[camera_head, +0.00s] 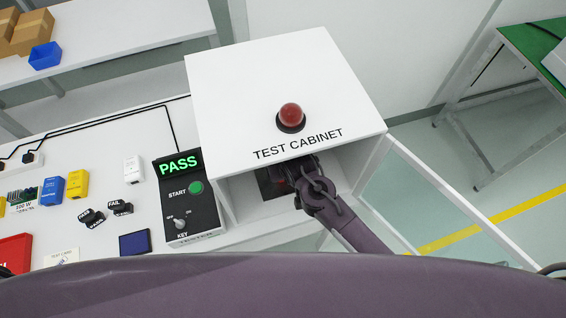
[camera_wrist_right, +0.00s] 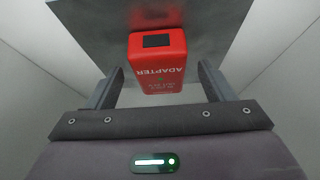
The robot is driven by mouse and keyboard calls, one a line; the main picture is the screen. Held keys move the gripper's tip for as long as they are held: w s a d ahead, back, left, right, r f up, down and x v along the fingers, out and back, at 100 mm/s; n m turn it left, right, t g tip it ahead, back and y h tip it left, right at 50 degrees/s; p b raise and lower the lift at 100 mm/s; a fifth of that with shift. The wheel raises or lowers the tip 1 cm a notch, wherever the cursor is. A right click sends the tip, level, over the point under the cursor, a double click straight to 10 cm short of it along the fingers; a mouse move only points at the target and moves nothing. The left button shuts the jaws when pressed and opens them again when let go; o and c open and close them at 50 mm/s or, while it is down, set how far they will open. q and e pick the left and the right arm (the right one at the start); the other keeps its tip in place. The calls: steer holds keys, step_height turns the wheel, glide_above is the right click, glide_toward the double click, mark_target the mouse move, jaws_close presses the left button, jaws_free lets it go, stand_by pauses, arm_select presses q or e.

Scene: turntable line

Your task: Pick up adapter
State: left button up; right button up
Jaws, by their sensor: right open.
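The red adapter (camera_wrist_right: 157,62) stands inside the test cabinet, its label upside down in the right wrist view. My right gripper (camera_wrist_right: 158,78) is open, with one finger on each side of the adapter's near part; I cannot tell whether either finger touches it. My left gripper is not in view.
The tester box (camera_head: 190,212) left of the cabinet shows a green PASS. Blue and yellow blocks (camera_head: 52,190), a white block (camera_head: 132,168) and black PASS and FAIL stamps lie on the left table. The cabinet walls stand close around my right gripper.

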steer(key=shift+x, duration=0.9)
steer(key=c, duration=1.2)
steer(key=shift+r, duration=0.1)
